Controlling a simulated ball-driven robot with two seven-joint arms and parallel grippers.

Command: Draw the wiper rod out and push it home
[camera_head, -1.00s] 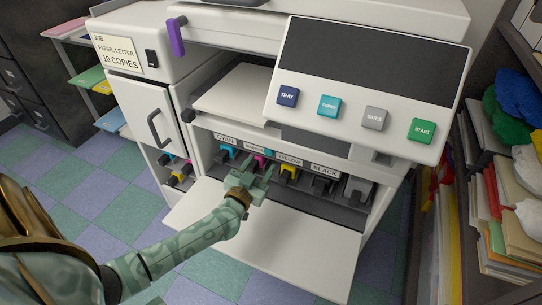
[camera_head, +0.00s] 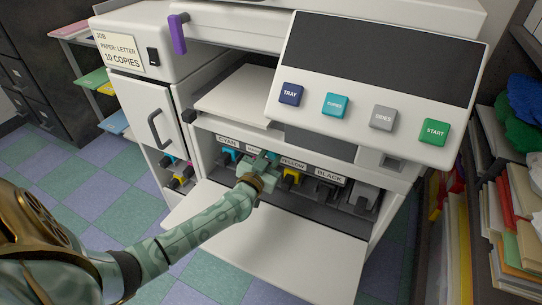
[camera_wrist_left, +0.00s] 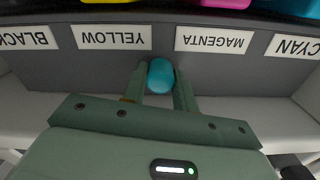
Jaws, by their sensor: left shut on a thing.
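The wiper rod shows as a round teal knob (camera_wrist_left: 160,76) in the left wrist view, at the dark strip between the yellow and magenta labels. My left gripper (camera_head: 267,159) is shut on this knob, with one finger on each side of it. In the head view the gripper covers most of the knob and part of the label strip. How far the rod stands out of the copier (camera_head: 215,175) cannot be told. My right gripper is not in view.
The copier's front cover (camera_head: 290,240) is folded down below my left arm. Toner cartridges sit behind the labels, including a yellow one (camera_head: 291,178). The control panel (camera_head: 375,90) overhangs above right. A shelf with folders (camera_head: 520,200) stands at right.

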